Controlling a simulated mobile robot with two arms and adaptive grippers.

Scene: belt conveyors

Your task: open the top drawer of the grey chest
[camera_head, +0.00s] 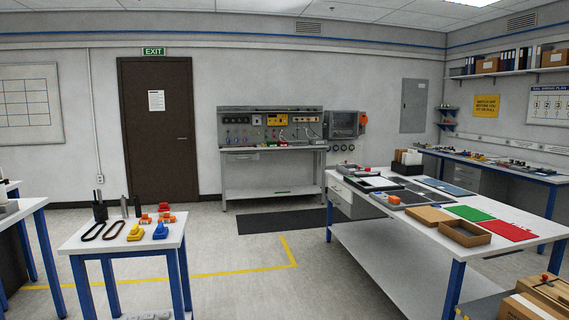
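A light grey drawer unit (341,197) hangs under the left end of the white-topped worktable on the right. Its drawer fronts look shut. Another grey drawer unit (467,179) stands under the long bench along the right wall, partly hidden behind the worktable. A shallow drawer (243,157) sits under the back workbench and also looks shut. I cannot tell which of these, if any, is the grey chest. Neither of my grippers is in view.
The worktable (388,216) on the right carries trays, open boxes and coloured sheets. A small blue-legged table (92,244) with belts and coloured blocks stands at the left. Between them the floor (240,285) is open. A dark mat (283,220) lies before the back workbench (270,193).

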